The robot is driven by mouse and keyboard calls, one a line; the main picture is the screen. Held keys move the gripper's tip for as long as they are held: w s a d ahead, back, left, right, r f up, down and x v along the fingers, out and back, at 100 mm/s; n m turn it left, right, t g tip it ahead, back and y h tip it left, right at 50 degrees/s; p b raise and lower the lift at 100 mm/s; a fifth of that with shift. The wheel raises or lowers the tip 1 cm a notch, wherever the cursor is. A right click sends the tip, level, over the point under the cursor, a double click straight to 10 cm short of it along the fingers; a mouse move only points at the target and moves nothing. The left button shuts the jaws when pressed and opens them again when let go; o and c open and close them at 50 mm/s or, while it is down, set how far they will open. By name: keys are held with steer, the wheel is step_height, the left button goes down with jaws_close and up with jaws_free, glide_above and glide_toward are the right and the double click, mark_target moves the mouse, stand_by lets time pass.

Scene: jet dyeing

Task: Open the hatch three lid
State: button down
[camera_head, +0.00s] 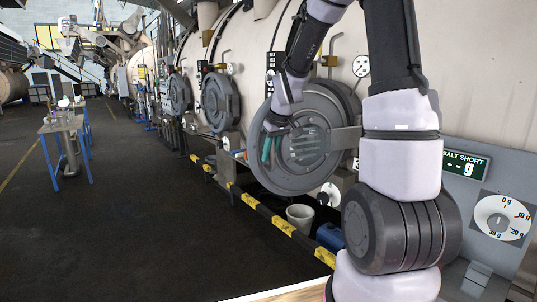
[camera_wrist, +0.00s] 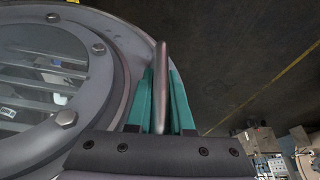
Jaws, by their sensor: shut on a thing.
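The nearest hatch lid (camera_head: 318,163) is a large round grey disc with a slotted centre on the side of the beige machine. A hinge arm crosses its right side. In the wrist view the lid (camera_wrist: 112,88) fills the left, with bolts around a round window. My gripper (camera_head: 267,146) is at the lid's left edge. In the wrist view its teal fingers (camera_wrist: 160,100) stand on both sides of a thin upright grey handle (camera_wrist: 162,60) and are shut on it. I cannot tell whether the lid is fully seated or slightly ajar.
Two more round hatches (camera_head: 219,102) (camera_head: 179,94) sit farther along the machine. A yellow-black barrier (camera_head: 283,226) runs low in front. A white bucket (camera_head: 300,217) and a blue container (camera_head: 330,236) stand below the lid. The dark floor (camera_head: 130,220) to the left is open, up to a blue-legged table (camera_head: 62,125).

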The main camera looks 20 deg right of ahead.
steer(key=shift+s+a, duration=0.25)
steer(key=shift+s, duration=0.2)
steer(key=c, duration=0.8)
jaws_free()
steer(key=shift+s+a, duration=0.1)
steer(key=shift+d+r, duration=0.25)
steer(key=shift+r, duration=0.15)
steer(key=v, duration=1)
steer(key=shift+a, duration=0.1)
